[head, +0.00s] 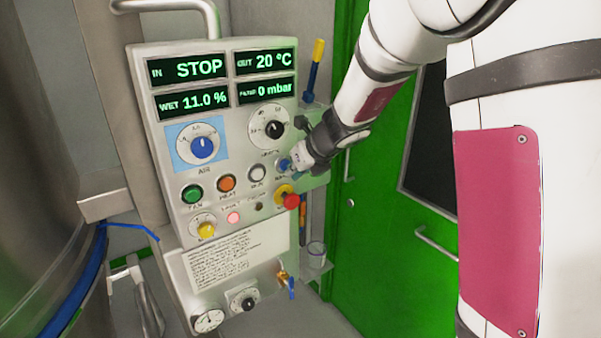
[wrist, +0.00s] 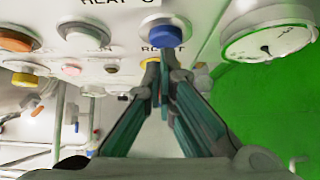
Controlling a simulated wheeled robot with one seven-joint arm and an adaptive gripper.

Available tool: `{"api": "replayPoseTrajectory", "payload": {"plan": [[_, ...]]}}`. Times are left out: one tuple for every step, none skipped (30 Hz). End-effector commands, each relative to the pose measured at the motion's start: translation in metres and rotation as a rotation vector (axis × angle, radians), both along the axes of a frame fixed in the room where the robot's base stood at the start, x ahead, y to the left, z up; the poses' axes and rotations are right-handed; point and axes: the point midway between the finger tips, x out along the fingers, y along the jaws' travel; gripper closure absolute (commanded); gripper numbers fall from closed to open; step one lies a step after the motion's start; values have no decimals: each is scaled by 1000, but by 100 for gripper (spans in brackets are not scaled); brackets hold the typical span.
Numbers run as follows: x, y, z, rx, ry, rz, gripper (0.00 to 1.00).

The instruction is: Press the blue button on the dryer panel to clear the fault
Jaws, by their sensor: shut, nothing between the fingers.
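The dryer panel (head: 150,130) is a pale box with green displays, knobs and buttons. The blue button (head: 284,164) is near its right edge, partly hidden by my gripper. In the wrist view the blue button (wrist: 162,35) sits in a pale ring above a partly covered label. My gripper (head: 291,163) is shut and empty, its fingertips right at the blue button. In the wrist view my closed fingertips (wrist: 160,68) lie just below the button's face; I cannot tell whether they touch it. A red fault lamp (head: 233,217) glows on the panel.
A red mushroom button (head: 291,201) on yellow is just below my gripper. White (head: 257,173), orange (head: 226,183) and green (head: 192,194) buttons lie to the left. A green door (head: 385,240) stands right; a steel vessel (head: 45,150) stands left.

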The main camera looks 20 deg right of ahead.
Motion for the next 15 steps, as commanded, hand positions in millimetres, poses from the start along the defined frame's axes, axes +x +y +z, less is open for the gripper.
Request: {"api": "replayPoseTrajectory", "payload": {"plan": [[2,1,1,0,-1,1,100],[2,1,1,0,-1,1,100],[3,1,1,0,-1,-1,100],[3,1,1,0,-1,-1,100],[3,1,1,0,-1,-1,100],[3,1,1,0,-1,-1,100],[4,1,0,0,-1,-1,100],[3,1,0,0,-1,-1,100],[3,1,0,0,-1,-1,100],[3,1,0,0,-1,-1,100],[3,1,0,0,-1,-1,100],[4,1,0,0,-1,-1,100],[4,1,0,0,-1,-1,100],[5,1,0,0,0,0,100],[7,2,0,0,1,-1,100]]}}
